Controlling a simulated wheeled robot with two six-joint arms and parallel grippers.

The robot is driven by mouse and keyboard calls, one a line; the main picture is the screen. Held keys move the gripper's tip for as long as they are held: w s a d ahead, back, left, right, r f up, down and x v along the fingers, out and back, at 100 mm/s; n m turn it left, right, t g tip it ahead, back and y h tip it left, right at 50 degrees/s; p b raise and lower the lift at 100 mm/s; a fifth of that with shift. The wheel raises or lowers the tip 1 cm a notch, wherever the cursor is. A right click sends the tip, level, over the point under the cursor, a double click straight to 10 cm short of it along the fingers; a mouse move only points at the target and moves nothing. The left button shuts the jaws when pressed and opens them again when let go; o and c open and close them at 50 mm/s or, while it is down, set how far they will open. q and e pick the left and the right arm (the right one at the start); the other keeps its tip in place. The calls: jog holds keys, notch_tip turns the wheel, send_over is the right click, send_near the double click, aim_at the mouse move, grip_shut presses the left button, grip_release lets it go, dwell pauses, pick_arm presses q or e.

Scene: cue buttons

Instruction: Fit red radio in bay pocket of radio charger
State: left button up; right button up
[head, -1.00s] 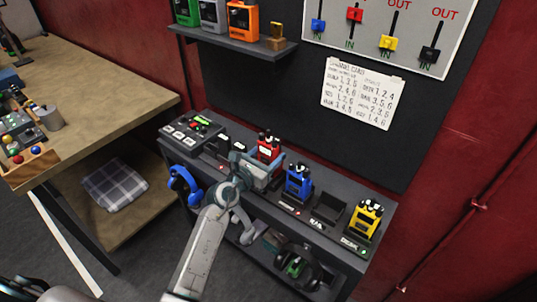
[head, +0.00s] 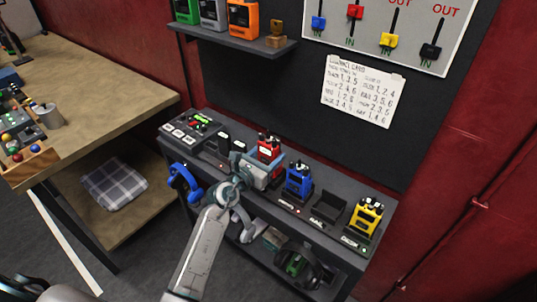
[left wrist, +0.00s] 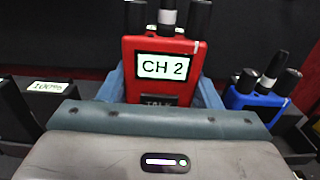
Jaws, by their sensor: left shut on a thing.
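The red radio (head: 268,143) stands upright at the charger row, and my left gripper (head: 262,170) is shut on it. In the left wrist view the red radio (left wrist: 162,65) shows a "CH 2" screen and dark knobs, between the blue-grey fingers. The gripper hides its lower part, so I cannot tell whether it sits in a pocket. The radio charger (head: 290,208) runs along the top of the dark cabinet. An empty dark pocket (head: 328,207) shows between the blue radio (head: 299,178) and the yellow radio (head: 366,216). My right gripper is not in view.
The blue radio stands close to the right of my gripper. A button panel (head: 193,127) lies at the cabinet's left end. Blue headphones (head: 183,182) hang on the cabinet's front left. A shelf (head: 235,42) with coloured devices is above. A wooden table (head: 95,90) stands at left.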

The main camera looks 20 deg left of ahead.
pick_arm(q)
jog(key=shift+f+b, duration=1.65)
jog(key=shift+f, duration=0.5)
jog(key=o, duration=1.2)
jog(key=shift+c, duration=0.2)
